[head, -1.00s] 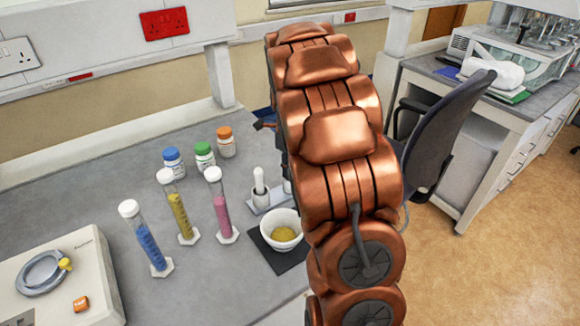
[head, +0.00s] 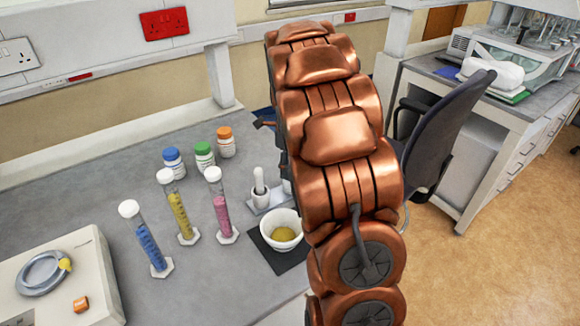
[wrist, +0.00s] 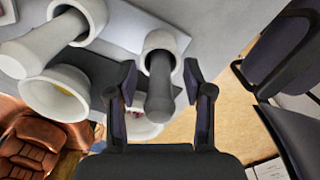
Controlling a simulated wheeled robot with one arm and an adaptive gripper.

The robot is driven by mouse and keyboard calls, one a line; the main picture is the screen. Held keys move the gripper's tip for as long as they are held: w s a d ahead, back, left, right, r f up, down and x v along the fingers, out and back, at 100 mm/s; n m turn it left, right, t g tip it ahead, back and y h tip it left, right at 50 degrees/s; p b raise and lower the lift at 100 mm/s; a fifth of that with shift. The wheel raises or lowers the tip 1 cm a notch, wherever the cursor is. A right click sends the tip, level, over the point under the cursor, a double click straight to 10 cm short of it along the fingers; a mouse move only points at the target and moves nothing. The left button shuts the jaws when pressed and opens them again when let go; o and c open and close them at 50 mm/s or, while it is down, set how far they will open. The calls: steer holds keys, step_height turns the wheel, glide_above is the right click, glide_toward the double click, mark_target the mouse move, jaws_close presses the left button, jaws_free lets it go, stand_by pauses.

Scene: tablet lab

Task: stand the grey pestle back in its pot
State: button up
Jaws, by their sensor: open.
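The grey pestle (wrist: 160,92) stands in a small white pot (wrist: 176,42) in the wrist view, its lower end inside the rim. My gripper (wrist: 160,80) is open, with one finger on each side of the pestle's handle. A gap shows between each finger and the handle. In the head view my arm hides the gripper and the grey pestle. A second, whiter pestle (wrist: 42,44) stands in another pot (wrist: 92,12) to the left; this pestle also shows in the head view (head: 259,180).
A white mortar with yellow powder (head: 282,218) stands on a black mat (head: 290,262) near the bench edge. Several powder-filled cylinders (head: 181,212) and capped bottles (head: 204,157) stand to its left. An office chair (head: 440,130) is on the right.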

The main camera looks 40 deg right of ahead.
step_height(320, 180, up, 11)
steer(key=shift+w+d+r, duration=0.1)
steer(key=shift+r, duration=0.15)
stand_by(0.8)
